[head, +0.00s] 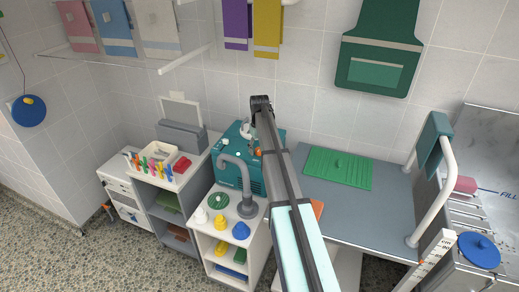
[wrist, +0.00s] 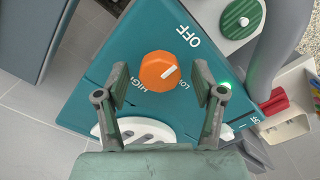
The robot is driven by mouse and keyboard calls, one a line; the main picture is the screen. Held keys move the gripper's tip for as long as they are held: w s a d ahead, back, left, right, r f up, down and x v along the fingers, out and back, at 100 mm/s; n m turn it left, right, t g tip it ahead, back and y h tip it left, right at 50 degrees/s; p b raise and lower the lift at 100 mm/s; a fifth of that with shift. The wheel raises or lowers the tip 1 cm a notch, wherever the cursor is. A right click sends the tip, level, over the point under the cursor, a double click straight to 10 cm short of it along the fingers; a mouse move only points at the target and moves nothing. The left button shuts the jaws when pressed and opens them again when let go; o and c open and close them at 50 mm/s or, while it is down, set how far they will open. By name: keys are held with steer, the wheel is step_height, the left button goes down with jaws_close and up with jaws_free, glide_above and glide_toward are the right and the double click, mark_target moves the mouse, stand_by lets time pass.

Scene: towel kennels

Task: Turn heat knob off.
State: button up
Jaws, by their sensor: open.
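The heat knob (wrist: 160,71) is orange with a white pointer line, set on a teal panel (wrist: 95,82) printed OFF, LO and HIGH. My gripper (wrist: 160,82) is open, with one finger on each side of the knob and a visible gap at both sides. In the head view the teal machine (head: 255,175) stands behind my arm, and an orange spot, likely the knob, shows beside the arm. My gripper is hard to make out there.
A glowing green light (wrist: 225,84) sits right of the knob. A grey hose (head: 243,180) curves down the machine's front. A white vented part (wrist: 140,132) lies below the knob. A white cart (head: 222,235) with coloured nozzles and a grey table (head: 385,215) flank my arm.

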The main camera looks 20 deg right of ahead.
mark_target(259, 149)
steer(key=shift+r, duration=0.1)
step_height(259, 149, up, 12)
stand_by(0.5)
steer(key=s+a+f, duration=0.6)
steer(key=f, duration=0.3)
steer(key=s+a+f, duration=0.6)
steer(key=a+f, duration=0.1)
steer(key=f, duration=0.2)
steer(key=s+a+f, duration=0.6)
steer(key=s, duration=0.5)
steer(key=s+a+f, duration=0.5)
steer(key=s+f, duration=0.2)
steer(key=s, duration=0.3)
steer(key=s+f+g, duration=0.3)
steer(key=s+f, duration=0.6)
steer(key=s, duration=0.5)
steer(key=s+f+g, duration=0.3)
steer(key=s+f, duration=0.6)
steer(key=s, duration=0.6)
steer(key=shift+g, duration=0.4)
